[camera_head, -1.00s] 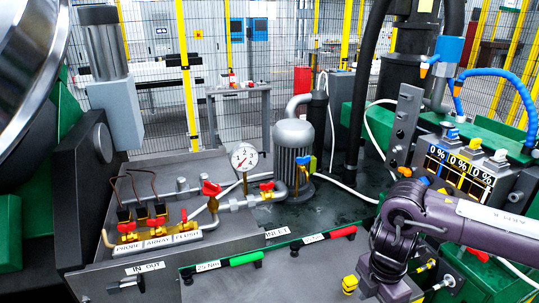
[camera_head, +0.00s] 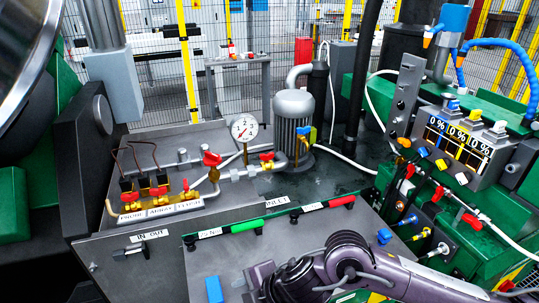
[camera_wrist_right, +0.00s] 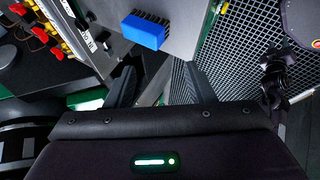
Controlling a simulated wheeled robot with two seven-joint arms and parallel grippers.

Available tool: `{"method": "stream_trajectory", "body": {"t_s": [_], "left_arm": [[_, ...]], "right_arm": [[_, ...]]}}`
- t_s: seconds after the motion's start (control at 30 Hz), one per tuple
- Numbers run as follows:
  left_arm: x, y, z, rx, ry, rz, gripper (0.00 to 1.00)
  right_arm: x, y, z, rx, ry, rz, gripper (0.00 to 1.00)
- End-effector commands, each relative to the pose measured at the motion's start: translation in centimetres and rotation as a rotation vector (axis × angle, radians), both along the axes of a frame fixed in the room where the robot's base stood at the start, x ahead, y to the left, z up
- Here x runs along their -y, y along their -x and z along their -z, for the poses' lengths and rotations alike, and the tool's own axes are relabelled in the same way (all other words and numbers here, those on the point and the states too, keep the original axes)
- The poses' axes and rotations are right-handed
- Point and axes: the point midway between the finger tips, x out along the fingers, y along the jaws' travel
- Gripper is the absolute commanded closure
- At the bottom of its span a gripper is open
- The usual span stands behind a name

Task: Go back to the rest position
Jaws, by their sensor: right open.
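My right arm (camera_head: 345,270) comes in from the bottom right of the head view and bends low in front of the grey bench. Its gripper cannot be made out there. In the right wrist view my right gripper (camera_wrist_right: 163,85) is open, with its two dark fingers apart and nothing between them. A blue block (camera_wrist_right: 146,31) on a grey panel shows beyond the fingertips, apart from them. My left gripper is in neither view.
The grey bench carries red-handled valves (camera_head: 159,190), a pressure gauge (camera_head: 244,127) and a grey pump (camera_head: 292,130). Green and red handles (camera_head: 247,226) line its front. A green machine with a percent display (camera_head: 458,146) stands at the right. Wire mesh (camera_wrist_right: 245,70) is close to the right gripper.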

Motion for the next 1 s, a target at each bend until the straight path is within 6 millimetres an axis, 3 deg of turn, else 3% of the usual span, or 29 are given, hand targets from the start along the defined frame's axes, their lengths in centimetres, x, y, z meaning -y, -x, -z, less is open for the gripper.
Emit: {"method": "stream_trajectory", "body": {"t_s": [0.03,0.17,0.27,0.33,0.43,0.57,0.7,1.0], "left_arm": [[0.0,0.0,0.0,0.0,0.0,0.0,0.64],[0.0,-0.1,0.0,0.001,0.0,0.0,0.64],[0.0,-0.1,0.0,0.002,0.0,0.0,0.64],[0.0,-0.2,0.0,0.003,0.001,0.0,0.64],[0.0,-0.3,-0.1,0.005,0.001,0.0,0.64],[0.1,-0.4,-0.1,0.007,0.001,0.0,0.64],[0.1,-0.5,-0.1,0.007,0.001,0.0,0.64],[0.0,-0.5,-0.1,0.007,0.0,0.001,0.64]], "right_arm": [[-2.1,1.0,-1.0,0.003,-0.083,0.036,0.51],[-4.6,1.0,-4.3,0.016,-0.259,0.199,0.51],[-4.2,0.3,-6.3,-0.002,-0.362,0.371,0.51],[-2.9,-0.4,-7.1,-0.03,-0.416,0.511,0.51],[0.4,-1.3,-7.1,-0.091,-0.457,0.732,0.51],[6.5,-1.3,-5.1,-0.202,-0.451,1.041,0.51],[12.8,0.6,-2.1,-0.323,-0.393,1.317,0.51],[21.5,6.9,2.6,-0.522,-0.24,1.685,0.51]]}}
